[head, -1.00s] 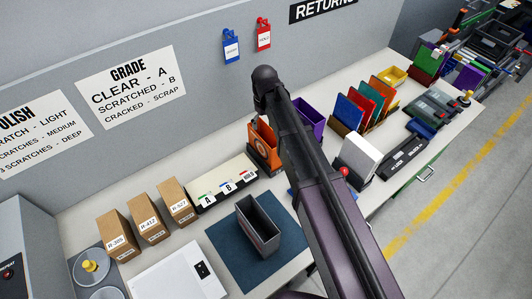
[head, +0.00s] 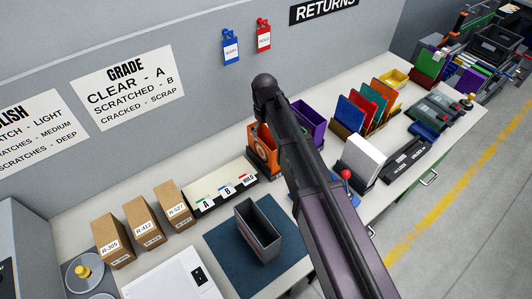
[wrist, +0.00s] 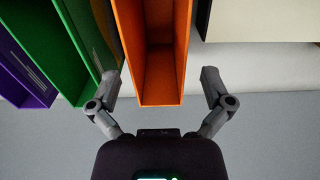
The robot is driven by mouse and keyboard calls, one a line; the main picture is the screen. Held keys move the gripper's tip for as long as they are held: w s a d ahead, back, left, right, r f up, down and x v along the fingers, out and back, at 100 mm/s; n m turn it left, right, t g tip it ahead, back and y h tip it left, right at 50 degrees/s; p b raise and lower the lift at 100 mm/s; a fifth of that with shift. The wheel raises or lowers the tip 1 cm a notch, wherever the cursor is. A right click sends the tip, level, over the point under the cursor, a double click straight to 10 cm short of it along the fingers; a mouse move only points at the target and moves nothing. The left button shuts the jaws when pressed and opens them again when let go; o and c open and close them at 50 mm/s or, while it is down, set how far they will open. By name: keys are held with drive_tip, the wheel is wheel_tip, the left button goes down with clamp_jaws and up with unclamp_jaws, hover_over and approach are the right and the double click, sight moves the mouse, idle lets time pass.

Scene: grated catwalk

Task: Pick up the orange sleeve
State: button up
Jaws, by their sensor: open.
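The orange sleeve (head: 261,142) stands in a dark holder near the back wall of the bench, partly covered by my arm in the head view. In the wrist view the orange sleeve (wrist: 158,88) is an open-topped, narrow box lying between the two fingers. My gripper (wrist: 160,82) is open, with one finger on each side of the sleeve's near end. Gaps show between fingers and sleeve, the right one wider. The head view does not show the fingers; my arm covers that area.
A green sleeve (wrist: 42,50) stands close beside the left finger, with a purple sleeve (wrist: 20,78) beyond it. A cream label rack (head: 219,191) sits left of the orange sleeve. A grey sleeve (head: 258,232) stands on a blue mat (head: 222,252) in front.

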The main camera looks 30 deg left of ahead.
sight(265, 139)
wheel_tip(265, 139, down, 5)
drive_tip(key=b, duration=0.5)
idle(0.7)
drive_tip(key=c, duration=0.8)
